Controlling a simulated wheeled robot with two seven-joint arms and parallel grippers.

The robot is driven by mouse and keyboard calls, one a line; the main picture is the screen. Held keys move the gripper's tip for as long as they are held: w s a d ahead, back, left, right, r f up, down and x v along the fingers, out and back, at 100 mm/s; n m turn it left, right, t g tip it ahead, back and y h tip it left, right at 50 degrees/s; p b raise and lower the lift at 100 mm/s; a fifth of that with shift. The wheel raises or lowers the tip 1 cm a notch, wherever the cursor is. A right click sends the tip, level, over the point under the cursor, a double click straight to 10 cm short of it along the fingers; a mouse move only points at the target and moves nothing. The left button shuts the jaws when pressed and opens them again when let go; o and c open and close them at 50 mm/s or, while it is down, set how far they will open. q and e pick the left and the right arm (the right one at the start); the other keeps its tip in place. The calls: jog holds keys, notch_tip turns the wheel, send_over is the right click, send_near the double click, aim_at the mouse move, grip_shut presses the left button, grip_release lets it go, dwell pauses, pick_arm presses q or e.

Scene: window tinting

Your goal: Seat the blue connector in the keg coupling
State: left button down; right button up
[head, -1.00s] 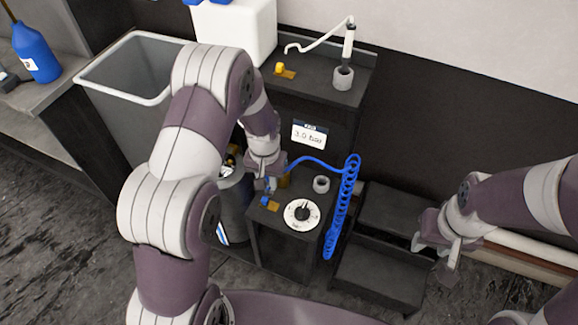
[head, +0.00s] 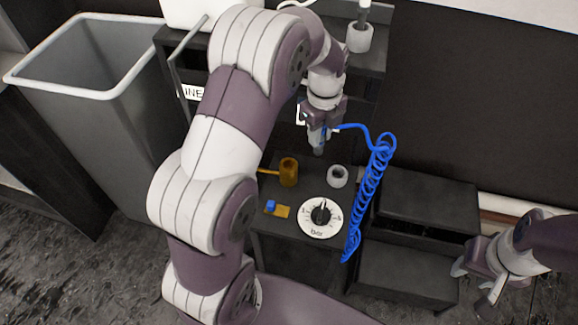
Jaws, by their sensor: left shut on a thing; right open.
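My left gripper (head: 317,128) is shut on the blue connector (head: 318,147), whose grey lower end points down. A blue hose runs from it to a coiled section on the right. The connector hangs above the dark stand, apart from the brass cylinder (head: 288,171) and grey ring-shaped holder (head: 337,176) on its top. I cannot make out the keg or its coupling; my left arm covers the area left of the stand. My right gripper (head: 474,281) is open and empty at the lower right.
The stand top also bears a white dial (head: 321,217) and a small blue part on a yellow plate (head: 281,211). The blue coil (head: 370,190) hangs at its right edge. Dark steps (head: 425,205) stand to the right, a grey bin (head: 85,120) to the left.

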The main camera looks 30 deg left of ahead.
pick_arm(q)
jog(key=shift+s+a+f+b, duration=0.3)
jog(key=shift+s+a+f, duration=0.3)
jog(key=shift+a+f, duration=0.65)
jog(key=shift+s+a+f+b, duration=0.25)
jog(key=shift+s+a+f, duration=0.5)
jog(key=shift+f, duration=0.8)
jog(key=shift+s+a+f+b, duration=0.3)
jog(key=shift+s+a+f, duration=0.1)
jog(key=shift+a+f, duration=0.9)
jog(key=shift+d+f, duration=0.1)
jog(key=shift+f, duration=0.1)
jog(key=c, duration=0.9)
grip_release()
jog(key=shift+c, duration=0.2)
jog(key=shift+r, duration=0.1)
notch_tip(320, 180, up, 12)
jog(key=p, duration=0.2)
jog(key=s+d+f+n, duration=0.1)
jog(key=s+d+n, duration=0.3)
jog(key=s+n, duration=0.3)
jog(key=s+d+f+n+t, duration=0.1)
jog(key=s+d+n, duration=0.3)
jog(key=n, duration=1.1)
jog(key=s, duration=0.2)
jog(key=shift+s+d+f+n, duration=0.15)
jog(key=shift+s+f+n, duration=0.1)
jog(key=shift+s+n, duration=0.1)
